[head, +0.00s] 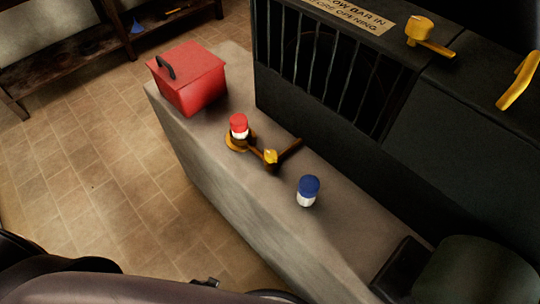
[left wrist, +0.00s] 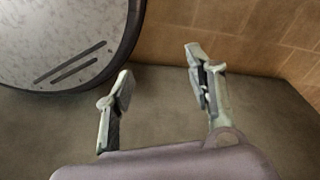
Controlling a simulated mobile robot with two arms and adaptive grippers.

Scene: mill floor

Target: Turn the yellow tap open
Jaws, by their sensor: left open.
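A yellow tap-like fitting (head: 418,30) with a short lever sits on top of the dark machine at the upper right in the head view. No yellow part shows in that view. My right gripper is not seen.
On the grey ledge (head: 235,215) are a red box (head: 190,80), a red-capped bottle (head: 239,127), a blue-capped bottle (head: 308,190) and a brass-coloured piece with dark arms (head: 271,157). The barred machine (head: 340,75) stands behind. Tiled floor (head: 90,165) is clear at left.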

